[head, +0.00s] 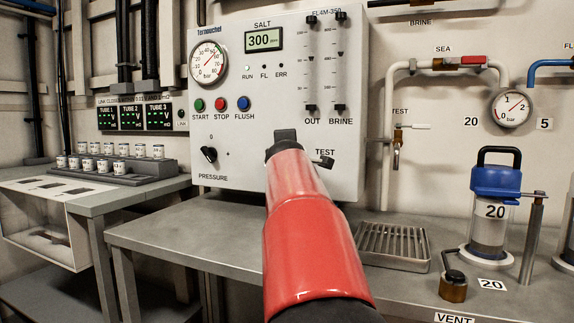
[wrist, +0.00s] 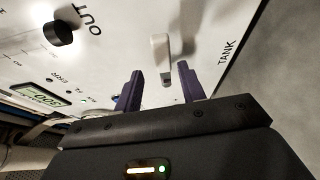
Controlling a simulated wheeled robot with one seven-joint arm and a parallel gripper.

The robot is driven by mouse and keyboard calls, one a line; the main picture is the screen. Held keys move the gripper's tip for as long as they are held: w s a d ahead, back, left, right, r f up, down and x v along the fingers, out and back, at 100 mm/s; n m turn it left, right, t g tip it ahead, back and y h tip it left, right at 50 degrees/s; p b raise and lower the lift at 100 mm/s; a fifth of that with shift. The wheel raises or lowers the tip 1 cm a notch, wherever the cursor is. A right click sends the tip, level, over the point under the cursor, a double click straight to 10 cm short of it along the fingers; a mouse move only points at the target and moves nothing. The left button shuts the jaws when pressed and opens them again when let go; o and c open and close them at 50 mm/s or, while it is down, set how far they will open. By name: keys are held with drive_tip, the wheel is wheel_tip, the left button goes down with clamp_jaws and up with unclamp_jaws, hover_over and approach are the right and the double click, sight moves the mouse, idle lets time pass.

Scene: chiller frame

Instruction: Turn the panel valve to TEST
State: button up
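In the wrist view a pale lever (wrist: 160,50), which looks like the panel valve's handle, stands out from the white panel (wrist: 105,62). My gripper (wrist: 161,85) is open, with one purple finger on each side of the lever's lower end. Gaps show between the lever and both fingers. The word TANK is printed on the panel to its right in this view. My red arm hides the valve and the fingers there.
A black knob (wrist: 58,33) marked OUT is on the panel in the wrist view. In the head view a steel bench (head: 180,240) runs below the panel. A drain grate (head: 392,243) and a blue-topped canister (head: 494,195) stand to the right of my arm.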

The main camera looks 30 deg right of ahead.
drive_tip(key=shift+b+v, duration=1.5)
drive_tip(key=shift+v, duration=0.5)
drive_tip(key=shift+s, duration=0.15)
